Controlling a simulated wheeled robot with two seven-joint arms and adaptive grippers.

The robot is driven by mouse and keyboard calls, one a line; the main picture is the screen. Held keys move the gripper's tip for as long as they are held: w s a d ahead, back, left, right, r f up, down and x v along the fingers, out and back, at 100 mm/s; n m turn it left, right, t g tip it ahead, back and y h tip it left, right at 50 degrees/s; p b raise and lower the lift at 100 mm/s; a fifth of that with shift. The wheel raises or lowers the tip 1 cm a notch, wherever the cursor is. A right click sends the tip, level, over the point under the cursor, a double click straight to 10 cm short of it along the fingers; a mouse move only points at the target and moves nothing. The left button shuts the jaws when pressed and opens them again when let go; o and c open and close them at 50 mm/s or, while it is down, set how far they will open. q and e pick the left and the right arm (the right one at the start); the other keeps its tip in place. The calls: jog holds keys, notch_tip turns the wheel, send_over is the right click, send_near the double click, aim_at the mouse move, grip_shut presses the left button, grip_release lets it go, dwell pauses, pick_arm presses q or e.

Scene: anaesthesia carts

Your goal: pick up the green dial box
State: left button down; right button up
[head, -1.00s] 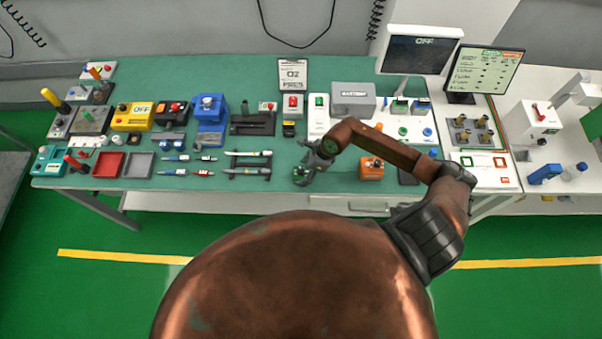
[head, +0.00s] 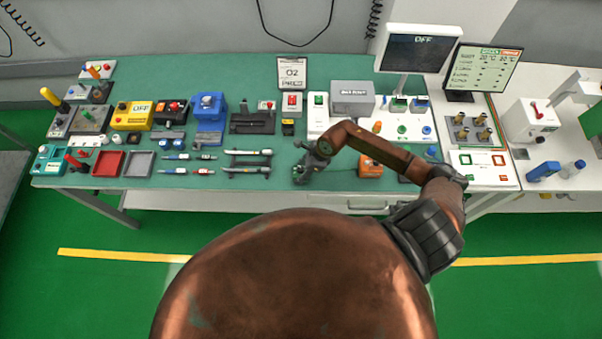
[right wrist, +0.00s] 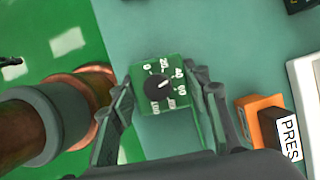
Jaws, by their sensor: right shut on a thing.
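The green dial box (right wrist: 163,85) has a black knob and white scale numbers on its top. In the right wrist view it lies between the two fingers of my right gripper (right wrist: 160,108), which is shut on it. In the head view my right gripper (head: 304,172) is low over the front edge of the green bench, and its fingers mostly hide the box. I cannot tell whether the box touches the bench. My left gripper is not in view.
Several pens (head: 248,153) lie in racks to the left.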

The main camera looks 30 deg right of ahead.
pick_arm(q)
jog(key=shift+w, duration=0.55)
pick_arm(e)
grip_shut()
jog(key=shift+w+r, duration=0.1)
jog(key=shift+r, duration=0.05)
